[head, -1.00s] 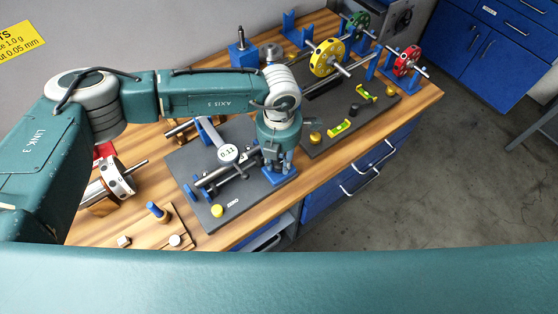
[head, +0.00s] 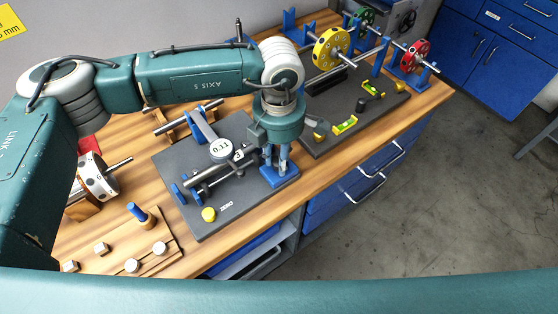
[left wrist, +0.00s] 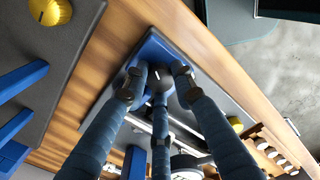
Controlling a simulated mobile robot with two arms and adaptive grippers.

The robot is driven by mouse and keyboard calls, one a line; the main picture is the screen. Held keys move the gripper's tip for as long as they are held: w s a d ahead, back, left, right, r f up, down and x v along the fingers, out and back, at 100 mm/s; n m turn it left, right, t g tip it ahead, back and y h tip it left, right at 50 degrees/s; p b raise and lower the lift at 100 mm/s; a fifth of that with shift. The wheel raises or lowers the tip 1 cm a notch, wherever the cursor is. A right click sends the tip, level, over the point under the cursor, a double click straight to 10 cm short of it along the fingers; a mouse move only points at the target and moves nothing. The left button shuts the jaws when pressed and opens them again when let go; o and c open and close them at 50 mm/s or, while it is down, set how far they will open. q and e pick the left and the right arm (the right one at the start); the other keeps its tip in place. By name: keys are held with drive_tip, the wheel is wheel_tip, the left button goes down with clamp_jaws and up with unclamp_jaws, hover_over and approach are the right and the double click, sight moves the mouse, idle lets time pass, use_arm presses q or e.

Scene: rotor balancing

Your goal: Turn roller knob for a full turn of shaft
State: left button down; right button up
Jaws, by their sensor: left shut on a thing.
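My left gripper (head: 275,168) points down at the right end of the dark base plate (head: 240,205), at a blue support. In the left wrist view its three fingers (left wrist: 158,84) are closed around a small grey knob (left wrist: 161,84) over that blue support (left wrist: 150,50). The fingers hide most of the knob. A grey shaft (head: 205,180) lies across the plate to the left of the gripper. A round dial (head: 221,149) above it reads 0.11. A yellow knob (head: 208,214) marked ZERO sits at the plate's front corner. My right gripper is not in view.
A white rotor (head: 98,178) and a wooden block with weights (head: 110,255) are at the left.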

use_arm(q)
drive_tip(key=shift+r, duration=0.1)
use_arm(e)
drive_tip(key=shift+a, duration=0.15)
use_arm(q)
drive_tip(key=c, duration=1.4)
unclamp_jaws()
